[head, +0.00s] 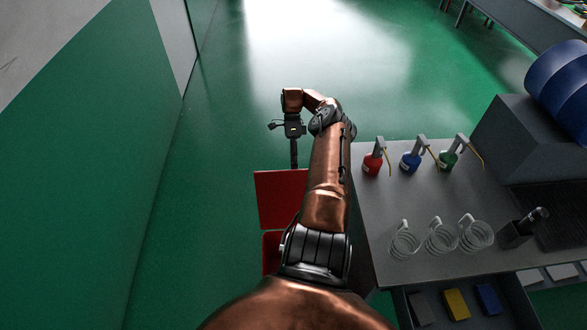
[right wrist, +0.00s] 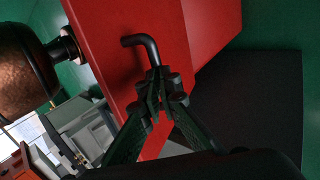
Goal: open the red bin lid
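The red bin (head: 272,255) stands on the floor left of the grey table, partly hidden by my right arm. Its red lid (head: 279,200) shows as a flat panel on the far side of the bin, with a thin dark gap between them. In the right wrist view the lid (right wrist: 210,30) fills the upper middle and carries a bent black handle (right wrist: 138,40). My right gripper (head: 294,160) reaches down to the lid's far edge. Its fingertips (right wrist: 160,88) close together around the handle's end. My left gripper is not in view.
A green wall (head: 80,170) stands at the left. The green floor beyond the bin is clear.

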